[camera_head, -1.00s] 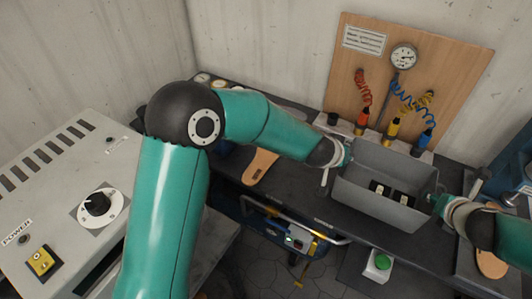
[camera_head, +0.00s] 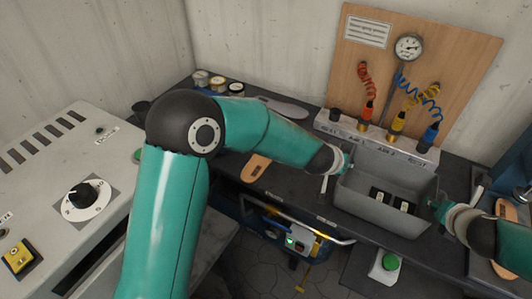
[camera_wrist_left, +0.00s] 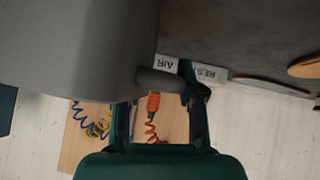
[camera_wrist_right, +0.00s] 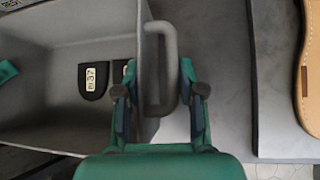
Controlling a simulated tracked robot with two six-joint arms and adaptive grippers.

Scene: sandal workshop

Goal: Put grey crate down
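The grey crate (camera_head: 378,222) is upright at the front of the dark bench, between my grippers. I cannot tell whether its base touches the bench top. Black pieces with pale number labels (camera_head: 391,199) lie inside. My left gripper (camera_head: 345,161) is at its left end; the left wrist view shows the crate wall (camera_wrist_left: 75,50) and a handle (camera_wrist_left: 160,82) between the fingers. My right gripper (camera_head: 438,207) is at its right end; the right wrist view shows a loop handle (camera_wrist_right: 160,70) between the fingers. Both look shut on the handles, but finger contact is partly hidden.
A wooden board (camera_head: 460,60) with a gauge (camera_head: 409,47) and coiled hoses stands behind the crate. A tan sole (camera_head: 257,168) lies left of it on the bench (camera_head: 296,188). A green button box (camera_head: 386,266) is below the front. A grey machine (camera_head: 50,170) stands left.

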